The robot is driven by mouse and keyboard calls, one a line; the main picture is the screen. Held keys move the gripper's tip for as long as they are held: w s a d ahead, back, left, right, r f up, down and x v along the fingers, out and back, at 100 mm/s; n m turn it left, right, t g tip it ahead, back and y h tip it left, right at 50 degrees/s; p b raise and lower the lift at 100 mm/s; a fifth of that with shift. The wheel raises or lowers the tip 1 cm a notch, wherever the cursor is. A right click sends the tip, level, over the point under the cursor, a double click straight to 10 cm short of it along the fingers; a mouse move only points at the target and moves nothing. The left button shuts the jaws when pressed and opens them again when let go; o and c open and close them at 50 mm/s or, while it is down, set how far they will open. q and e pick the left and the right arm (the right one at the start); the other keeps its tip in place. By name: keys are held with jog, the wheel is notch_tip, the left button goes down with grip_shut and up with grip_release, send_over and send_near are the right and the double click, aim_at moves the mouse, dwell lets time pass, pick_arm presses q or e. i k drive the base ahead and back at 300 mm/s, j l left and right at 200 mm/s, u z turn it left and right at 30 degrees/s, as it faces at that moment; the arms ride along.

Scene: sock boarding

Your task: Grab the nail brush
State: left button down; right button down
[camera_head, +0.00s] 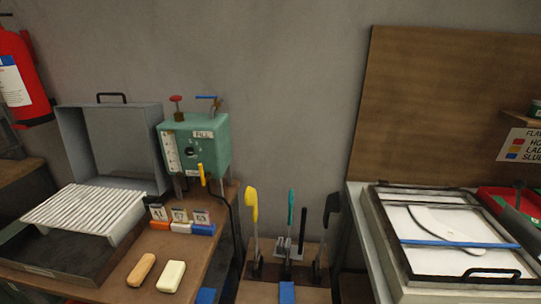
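A tan, rounded oblong block (141,270) lies at the front of the left wooden table and looks like a wooden-backed nail brush; no bristles show, so I cannot be sure. A cream block (171,276), like a bar of soap, lies just to its right, with a small gap between them. Neither of my grippers is in view, and nothing touches the two blocks.
Small labelled blocks (181,227) stand behind, near the green fill tank (195,145). A grey tray with a ribbed rack (83,212) is at left. Upright tools with yellow (251,205), teal (290,210) and black (328,208) heads stand centre. A framed white board (440,235) is right.

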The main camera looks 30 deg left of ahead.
aim_at(141, 269)
jog(key=u, duration=2)
